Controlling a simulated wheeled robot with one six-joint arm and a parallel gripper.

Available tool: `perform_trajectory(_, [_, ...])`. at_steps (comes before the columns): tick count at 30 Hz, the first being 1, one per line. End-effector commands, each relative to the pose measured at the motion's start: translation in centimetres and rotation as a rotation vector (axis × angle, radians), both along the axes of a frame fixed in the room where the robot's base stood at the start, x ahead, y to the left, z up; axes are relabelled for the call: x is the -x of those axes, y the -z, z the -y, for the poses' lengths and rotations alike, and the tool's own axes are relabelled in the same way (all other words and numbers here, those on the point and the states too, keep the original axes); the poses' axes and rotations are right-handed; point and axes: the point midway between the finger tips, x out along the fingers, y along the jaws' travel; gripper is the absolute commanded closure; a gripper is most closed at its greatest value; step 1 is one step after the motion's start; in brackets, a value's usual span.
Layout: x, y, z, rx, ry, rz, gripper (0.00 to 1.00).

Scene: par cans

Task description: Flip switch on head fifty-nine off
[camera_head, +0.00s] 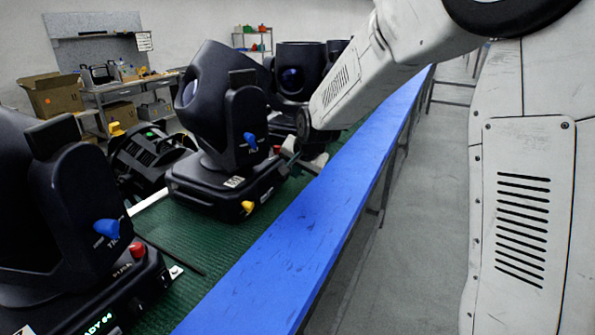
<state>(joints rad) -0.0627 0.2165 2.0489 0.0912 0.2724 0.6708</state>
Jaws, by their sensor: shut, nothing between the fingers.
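Several black moving-head lamps stand in a row on a bench. The middle lamp (215,105) has a blue knob (250,141) on its yoke, and a red knob (277,150) and a yellow knob (248,207) at its base. My gripper (291,158) is shut and empty, close to the right side of this base near the red knob. I cannot tell whether it touches. I cannot read a fifty-nine on any lamp.
The bench has a green mat (190,245) and a blue front edge strip (270,265). More lamps (300,70) stand behind. A smaller black fixture (150,155) sits behind the row. A cardboard box (52,95) and a worktable are at the back left. The floor (425,190) at right is clear.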

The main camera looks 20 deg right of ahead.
Motion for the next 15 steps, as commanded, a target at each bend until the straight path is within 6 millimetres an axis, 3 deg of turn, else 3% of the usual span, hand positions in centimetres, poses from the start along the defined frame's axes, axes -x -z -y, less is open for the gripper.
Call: perform_trajectory(15, [0.0, -1.7, 0.0, 0.000, 0.000, 0.003, 1.00])
